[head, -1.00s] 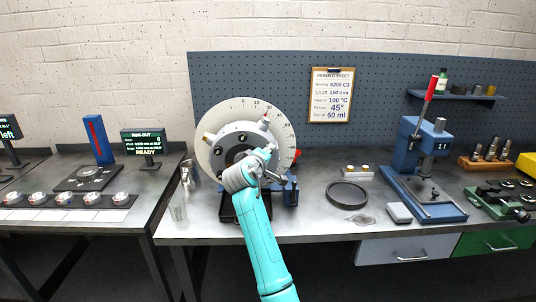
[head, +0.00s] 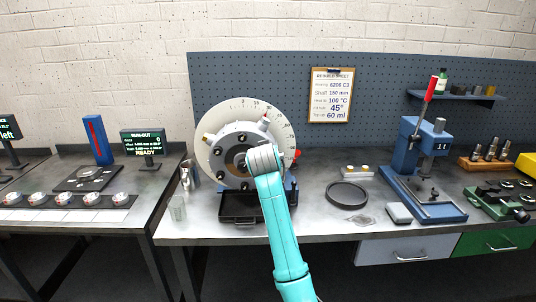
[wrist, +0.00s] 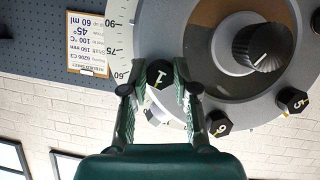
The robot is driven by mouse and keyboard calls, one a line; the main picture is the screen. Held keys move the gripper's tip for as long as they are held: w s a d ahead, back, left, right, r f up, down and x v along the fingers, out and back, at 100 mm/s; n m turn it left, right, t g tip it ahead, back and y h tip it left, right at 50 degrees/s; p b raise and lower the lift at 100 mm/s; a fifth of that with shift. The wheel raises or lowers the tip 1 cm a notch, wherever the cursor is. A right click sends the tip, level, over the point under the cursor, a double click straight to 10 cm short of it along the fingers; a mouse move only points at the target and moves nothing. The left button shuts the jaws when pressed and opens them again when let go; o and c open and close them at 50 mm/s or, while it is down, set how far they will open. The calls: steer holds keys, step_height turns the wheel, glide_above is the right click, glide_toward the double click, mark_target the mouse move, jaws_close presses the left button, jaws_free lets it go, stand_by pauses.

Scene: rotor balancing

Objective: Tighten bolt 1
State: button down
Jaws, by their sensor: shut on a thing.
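Bolt 1 (wrist: 159,73) has a black hexagonal head with a pale "1" mark. It sits near the rim of the grey rotor (wrist: 205,50) in the wrist view. My gripper (wrist: 158,82) has its two green fingers on either side of this head, shut on it. In the head view the rotor (head: 225,145) stands upright in front of a white graduated dial (head: 207,121). My wrist covers the rotor's right side there, hiding bolt 1 and my fingertips. Bolts 5 (wrist: 294,100) and 6 (wrist: 218,124) and the ribbed black centre knob (wrist: 263,47) also show.
A black tray (head: 240,220) lies below the rotor. A glass (head: 178,209) stands to its left, and a black ring (head: 347,195) lies to its right. A blue press (head: 405,165) with a red lever stands further right. A clipboard sheet (head: 331,95) hangs behind.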

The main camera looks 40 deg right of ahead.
steer(key=shift+m+t+y, duration=0.3)
steer(key=shift+m+y, duration=0.3)
steer(key=shift+m, duration=0.1)
steer(key=c, duration=0.9)
jaws_free()
steer(key=v, duration=1.2)
steer(key=shift+f, duration=0.1)
